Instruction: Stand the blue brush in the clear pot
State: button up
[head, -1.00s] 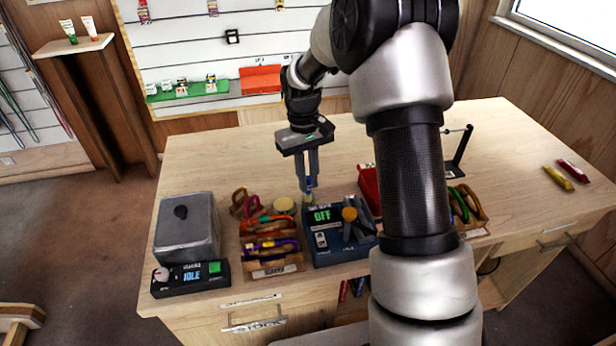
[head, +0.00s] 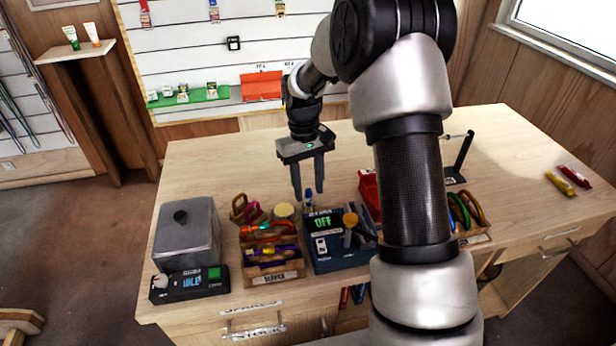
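My gripper (head: 308,194) is above the workbench, just behind the dark blue box marked OFF. Its two fingers point down and are spread apart. A small blue upright thing (head: 308,197), which looks like the blue brush, shows between and just below the fingertips, apart from them as far as I can see. Its lower end is at the back edge of the dark blue box, where the clear pot is too small and see-through to make out well. I cannot tell for certain that the brush is inside the pot.
The bench's back left is clear.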

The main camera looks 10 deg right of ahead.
notch_tip(320, 180, up, 17)
jog(key=w, duration=0.2)
jog(key=shift+a, duration=0.3)
jog(key=shift+r, duration=0.2)
jog(key=s+r+m+t+p, duration=0.15)
jog(key=s+r, duration=0.35)
jog(key=s, duration=0.5)
jog(key=s+r+m+t, duration=0.1)
jog(key=s+r+t, duration=0.25)
jog(key=s, duration=0.65)
jog(key=s+f+t, duration=0.2)
jog(key=s, duration=0.6)
jog(key=shift+d+f, duration=0.3)
